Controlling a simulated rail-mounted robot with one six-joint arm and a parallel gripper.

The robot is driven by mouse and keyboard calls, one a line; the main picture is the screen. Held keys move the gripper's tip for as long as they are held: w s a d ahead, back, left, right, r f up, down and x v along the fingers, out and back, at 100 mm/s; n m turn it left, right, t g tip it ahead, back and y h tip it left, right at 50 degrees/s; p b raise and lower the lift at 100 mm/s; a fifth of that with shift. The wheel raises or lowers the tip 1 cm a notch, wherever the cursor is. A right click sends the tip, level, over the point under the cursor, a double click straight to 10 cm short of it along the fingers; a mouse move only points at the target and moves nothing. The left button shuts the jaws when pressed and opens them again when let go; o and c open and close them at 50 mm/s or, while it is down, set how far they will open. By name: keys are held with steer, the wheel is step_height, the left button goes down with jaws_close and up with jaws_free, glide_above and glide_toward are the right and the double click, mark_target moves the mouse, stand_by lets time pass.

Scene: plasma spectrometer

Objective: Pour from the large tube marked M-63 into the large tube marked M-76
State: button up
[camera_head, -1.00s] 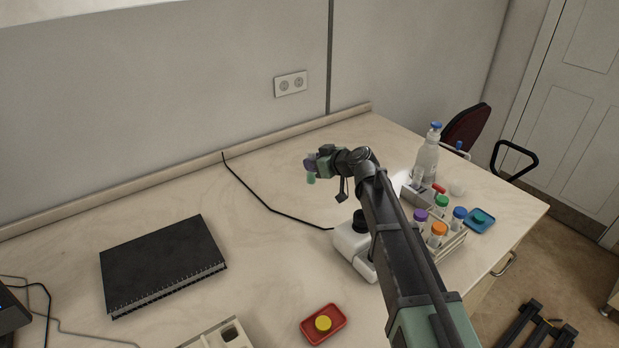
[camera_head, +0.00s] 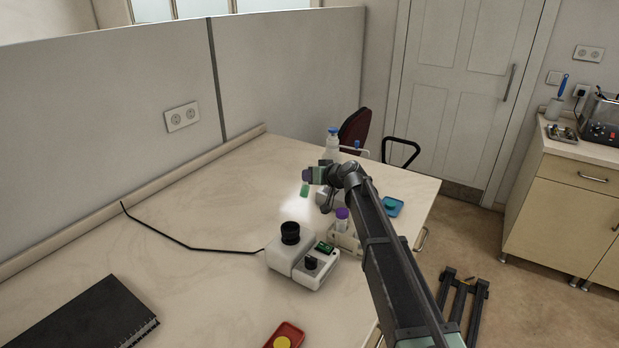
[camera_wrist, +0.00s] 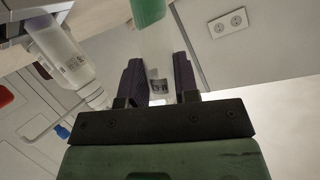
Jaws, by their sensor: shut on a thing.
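My gripper (camera_head: 309,174) is shut on a clear tube (camera_wrist: 156,48) and holds it above the table, near the back of the rack area. A purple-capped tube (camera_head: 342,214) stands in the rack (camera_head: 345,240); my arm hides the rest.
A white device with a black top (camera_head: 290,234) stands left of the rack. A clear bottle with a blue cap (camera_head: 333,131) is behind my gripper. A black notebook (camera_head: 85,322) lies left.

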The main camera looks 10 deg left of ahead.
steer(key=w+d+m+g+y+b, duration=0.1)
steer(key=m, duration=0.1)
steer(key=w+d+f+m+g+y+b, duration=0.1)
steer(key=m, duration=0.2)
steer(key=w+d+m+g+y+b, duration=0.1)
steer(key=m+y+b, duration=0.1)
steer(key=shift+w+f, duration=0.15)
steer(key=shift+w, duration=0.25)
steer(key=shift+a, duration=0.1)
steer(key=shift+m+y, duration=0.3)
steer(key=shift+m, duration=0.3)
steer(key=shift+w+d+r+m+g+y+b, duration=0.1)
steer(key=shift+d+r+m+g+y+b, duration=0.15)
steer(key=shift+m, duration=0.25)
steer(key=shift+r+m+g+y+b, duration=0.2)
steer(key=shift+m+y+b, duration=0.1)
steer(key=shift+m, duration=0.2)
stand_by(0.5)
steer(key=shift+w+d+r+m+y+b, duration=0.15)
steer(key=shift+m+y+b, duration=0.15)
steer(key=shift+m, duration=0.25)
steer(key=shift+a+r+m+y+b, duration=0.1)
steer(key=shift+m+y+b, duration=0.15)
steer(key=shift+m, duration=0.3)
